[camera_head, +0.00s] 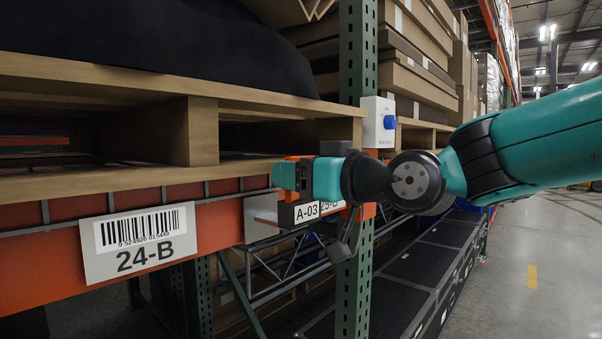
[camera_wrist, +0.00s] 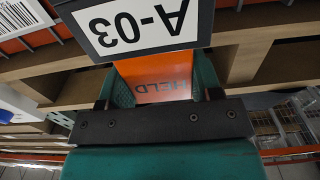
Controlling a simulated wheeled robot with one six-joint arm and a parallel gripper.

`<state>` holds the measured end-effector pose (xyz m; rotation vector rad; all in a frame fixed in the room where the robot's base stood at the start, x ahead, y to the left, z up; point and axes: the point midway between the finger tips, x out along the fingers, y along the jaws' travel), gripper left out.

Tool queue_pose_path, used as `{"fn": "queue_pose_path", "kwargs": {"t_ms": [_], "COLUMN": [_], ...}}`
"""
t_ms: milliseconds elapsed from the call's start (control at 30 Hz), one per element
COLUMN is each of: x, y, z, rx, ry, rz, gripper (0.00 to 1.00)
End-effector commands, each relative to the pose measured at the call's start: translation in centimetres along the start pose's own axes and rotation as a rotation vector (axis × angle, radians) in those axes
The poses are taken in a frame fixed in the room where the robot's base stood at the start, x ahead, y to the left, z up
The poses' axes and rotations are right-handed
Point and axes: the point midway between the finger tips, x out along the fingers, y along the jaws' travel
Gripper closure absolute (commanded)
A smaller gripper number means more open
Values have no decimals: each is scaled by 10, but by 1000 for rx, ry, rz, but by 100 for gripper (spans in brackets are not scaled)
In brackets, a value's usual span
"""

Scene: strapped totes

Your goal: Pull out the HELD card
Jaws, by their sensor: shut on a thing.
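The HELD card (camera_wrist: 150,72) is orange, and its lettering reads upside down in the wrist view. It sits between the teal fingers of my gripper (camera_wrist: 162,88), which is shut on it. In the head view my gripper (camera_head: 300,178) is at the orange beam, just above the A-03 label (camera_head: 307,212). Only a little orange of the card shows there. The A-03 label (camera_wrist: 138,22) also shows close to the card in the wrist view. The card's far end is hidden behind the label's dark holder.
The orange rack beam (camera_head: 215,225) carries a 24-B barcode label (camera_head: 140,243). A wooden pallet (camera_head: 190,130) rests above it. A green upright (camera_head: 357,60) with a white box and blue knob (camera_head: 389,122) stands behind my gripper. The aisle floor (camera_head: 530,260) at right is clear.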

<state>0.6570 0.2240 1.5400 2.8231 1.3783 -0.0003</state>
Motion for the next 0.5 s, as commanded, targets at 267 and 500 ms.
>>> {"fn": "queue_pose_path", "kwargs": {"t_ms": [267, 500], "x": [0, 0], "y": [0, 0], "z": [-10, -21], "rx": [-1, 0], "ry": [1, 2], "rz": [0, 0], "gripper": [70, 70]}}
